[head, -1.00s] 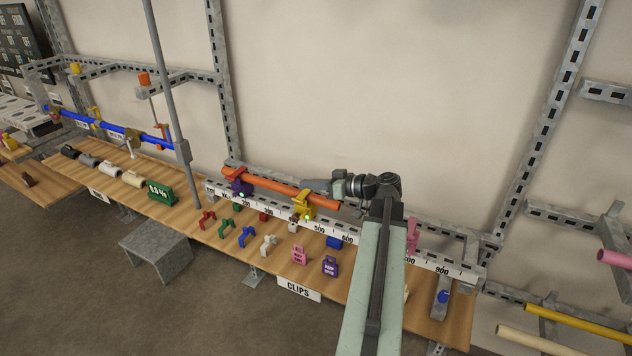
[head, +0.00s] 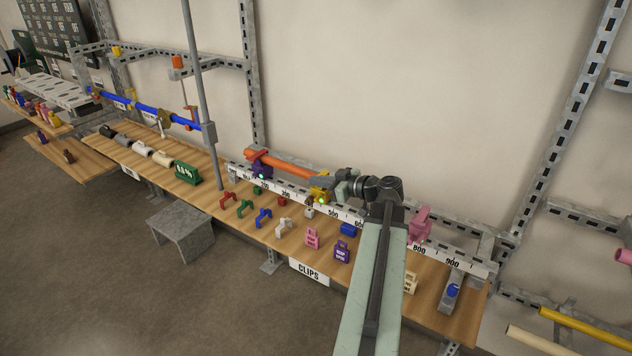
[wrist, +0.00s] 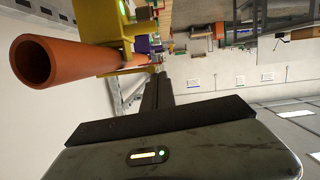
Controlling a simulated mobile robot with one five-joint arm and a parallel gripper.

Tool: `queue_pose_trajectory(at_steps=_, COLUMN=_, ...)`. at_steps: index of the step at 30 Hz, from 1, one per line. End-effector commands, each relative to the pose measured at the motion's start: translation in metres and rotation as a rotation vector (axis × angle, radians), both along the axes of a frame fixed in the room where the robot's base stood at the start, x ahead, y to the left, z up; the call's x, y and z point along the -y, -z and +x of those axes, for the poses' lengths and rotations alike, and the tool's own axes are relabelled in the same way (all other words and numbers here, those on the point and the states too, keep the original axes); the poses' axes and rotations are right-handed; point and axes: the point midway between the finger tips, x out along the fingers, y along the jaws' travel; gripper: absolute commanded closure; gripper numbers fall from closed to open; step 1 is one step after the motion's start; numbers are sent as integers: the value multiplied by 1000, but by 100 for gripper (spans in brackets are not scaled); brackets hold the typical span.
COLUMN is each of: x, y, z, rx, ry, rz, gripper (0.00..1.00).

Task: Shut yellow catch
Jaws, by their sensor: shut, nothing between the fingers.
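The yellow catch (head: 320,196) sits around the orange pipe (head: 280,164) near its right end, on the slotted rail, with a green light lit on it. In the wrist view the yellow catch (wrist: 93,22) shows large at the upper left, with yellow parts on both sides of the pipe; the pipe's open end (wrist: 34,62) points toward me. My gripper (wrist: 157,92) is shut and empty, its dark fingers just beside the catch and pipe. Whether they touch the catch I cannot tell. In the head view my wrist hides the pipe's end. The catch's exact closure is unclear.
A purple catch (head: 260,163) holds the pipe further left. Several coloured clips stand on the wooden shelf (head: 270,258) in front of the rail. A pink catch (head: 420,224) is right of my arm. A grey upright pole (head: 199,90) stands to the left.

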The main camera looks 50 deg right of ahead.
Motion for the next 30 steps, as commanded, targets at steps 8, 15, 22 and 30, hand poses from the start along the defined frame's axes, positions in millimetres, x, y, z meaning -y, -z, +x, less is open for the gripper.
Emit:
queue_pose_trajectory(at_steps=8, x=4, y=0, z=-4, rx=0, ry=9, rz=1, gripper=100)
queue_pose_trajectory(at_steps=15, x=5, y=0, z=-5, rx=-1, ry=10, rz=1, gripper=100)
queue_pose_trajectory(at_steps=22, x=5, y=0, z=-5, rx=-1, ry=11, rz=0, gripper=100)
queue_pose_trajectory(at_steps=30, x=-3, y=-35, z=-4, rx=0, ry=6, rz=0, gripper=100)
